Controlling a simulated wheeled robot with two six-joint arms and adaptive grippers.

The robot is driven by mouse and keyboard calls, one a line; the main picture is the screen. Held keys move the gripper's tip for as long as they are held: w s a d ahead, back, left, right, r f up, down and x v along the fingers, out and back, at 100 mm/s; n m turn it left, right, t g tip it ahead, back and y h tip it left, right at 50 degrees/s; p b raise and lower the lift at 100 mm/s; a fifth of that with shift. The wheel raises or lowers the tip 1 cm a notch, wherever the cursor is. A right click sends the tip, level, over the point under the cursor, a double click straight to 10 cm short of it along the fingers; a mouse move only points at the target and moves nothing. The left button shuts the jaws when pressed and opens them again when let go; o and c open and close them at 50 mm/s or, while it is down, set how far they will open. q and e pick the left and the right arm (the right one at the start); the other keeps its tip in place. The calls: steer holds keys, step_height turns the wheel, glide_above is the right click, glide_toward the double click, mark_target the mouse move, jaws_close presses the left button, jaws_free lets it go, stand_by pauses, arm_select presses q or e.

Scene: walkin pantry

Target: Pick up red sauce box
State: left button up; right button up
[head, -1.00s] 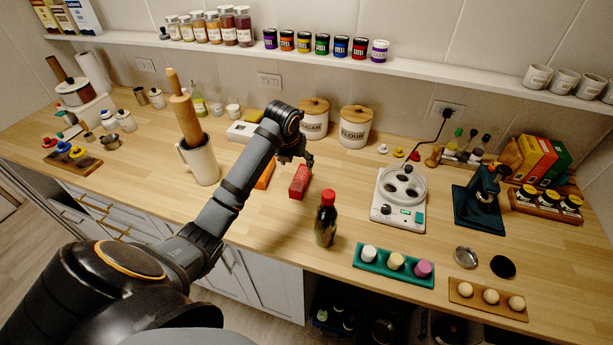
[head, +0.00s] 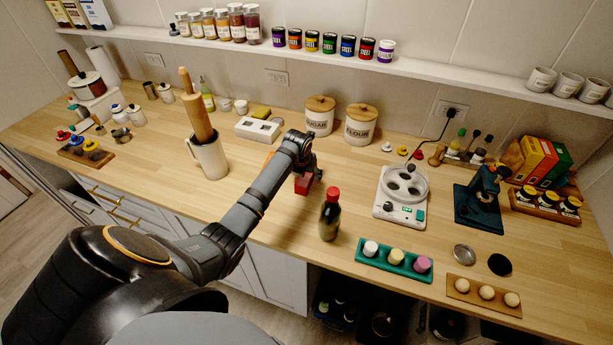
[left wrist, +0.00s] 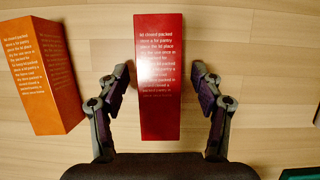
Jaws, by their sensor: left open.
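The red sauce box (left wrist: 159,75) lies on the wooden counter in the left wrist view, with pale printed lines on its upper face. In the head view the red box (head: 302,185) is partly hidden by my left gripper (head: 313,172). In the left wrist view my left gripper (left wrist: 162,90) is open, with one finger on each side of the box's near part. Gaps show between the fingers and the box. My right gripper is not in view.
An orange box (left wrist: 45,72) lies left of the red one. A dark bottle with a red cap (head: 330,215) stands right of the gripper. A green tray (head: 392,262) lies nearer the front edge. A white mug with a rolling pin (head: 207,158) stands to the left.

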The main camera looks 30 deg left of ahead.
arm_select(q)
steer(key=shift+s, duration=0.1)
steer(key=c, duration=1.4)
steer(key=shift+o, duration=0.2)
steer(key=shift+r, duration=0.1)
steer(key=shift+a+r+b, duration=0.1)
steer(key=shift+r+b, duration=0.85)
steer(key=shift+r, duration=0.2)
steer(key=s+r, duration=0.1)
steer(key=r, duration=0.1)
steer(key=s+r+b, duration=0.1)
steer(key=s+r, duration=0.3)
steer(key=shift+s+d+r, duration=0.1)
steer(key=shift+d+r, duration=0.25)
steer(key=shift+r, duration=0.05)
steer(key=s+d+r+b, duration=0.1)
steer(key=s+r, duration=0.3)
steer(key=s, duration=0.4)
steer(key=shift+s+d+b, duration=0.2)
steer(key=shift+s+b, duration=0.15)
steer(key=shift+b, duration=0.1)
